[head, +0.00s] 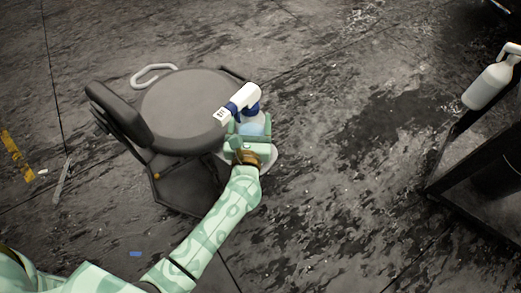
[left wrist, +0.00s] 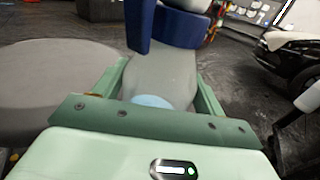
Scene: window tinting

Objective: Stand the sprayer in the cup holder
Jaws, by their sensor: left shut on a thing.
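The sprayer (head: 241,101) has a white and blue trigger head and a pale body. My left gripper (head: 249,130) is shut around its body at the right edge of the stool's round grey seat (head: 190,105). In the left wrist view the sprayer's grey body (left wrist: 163,75) stands between the two green fingers, its blue collar above. A pale rounded piece (head: 268,159) shows beneath my gripper, mostly hidden; I cannot tell whether it is the cup holder or whether the sprayer touches it. A pale open loop (head: 153,71) sticks out at the seat's far left.
The stool's dark backrest (head: 119,115) rises left of the seat. A dark cart (head: 470,150) with another white spray bottle (head: 487,87) stands at the right. The floor between stool and cart is clear. Yellow tape (head: 16,157) lies at the far left.

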